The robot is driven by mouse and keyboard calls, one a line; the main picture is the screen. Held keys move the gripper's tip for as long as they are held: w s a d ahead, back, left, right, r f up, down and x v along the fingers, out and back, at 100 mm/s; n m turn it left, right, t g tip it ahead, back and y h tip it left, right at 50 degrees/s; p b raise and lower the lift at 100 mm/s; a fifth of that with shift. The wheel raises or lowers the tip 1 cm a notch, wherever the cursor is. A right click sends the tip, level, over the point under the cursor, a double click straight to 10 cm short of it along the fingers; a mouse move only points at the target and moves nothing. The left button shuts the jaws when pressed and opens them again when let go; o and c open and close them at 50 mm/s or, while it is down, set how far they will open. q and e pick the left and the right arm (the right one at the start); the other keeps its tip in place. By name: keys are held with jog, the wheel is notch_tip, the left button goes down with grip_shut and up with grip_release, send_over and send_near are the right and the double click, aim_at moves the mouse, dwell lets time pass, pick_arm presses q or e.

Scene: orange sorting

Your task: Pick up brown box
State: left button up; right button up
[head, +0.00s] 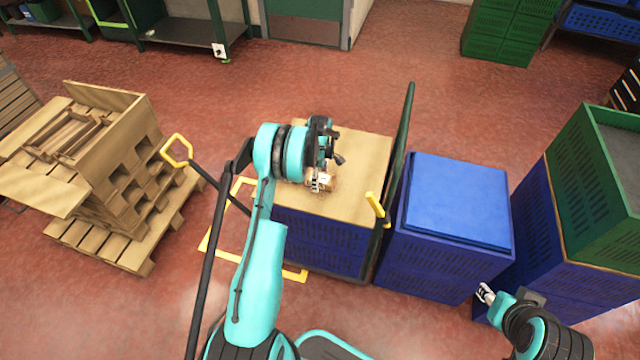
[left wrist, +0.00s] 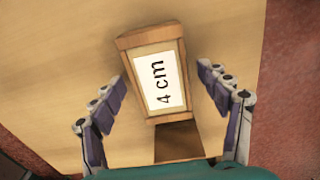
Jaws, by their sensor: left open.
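In the head view my left gripper (head: 319,182) is low over the wooden board (head: 355,150), and the box is largely hidden there. My right gripper (head: 485,293) is at the lower right beside the blue crates, too small to read.
The board lies on blue crates with a dark upright panel (head: 399,130) at its right. A blue-lidded crate stack (head: 458,200) stands beyond it. Wooden pallets (head: 120,190) stand at left. A yellow-handled cart frame (head: 178,150) is near my left arm.

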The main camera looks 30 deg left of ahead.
pick_arm(q)
jog(key=c, duration=1.4)
jog(key=shift+o, duration=0.2)
jog(key=shift+r, duration=0.15)
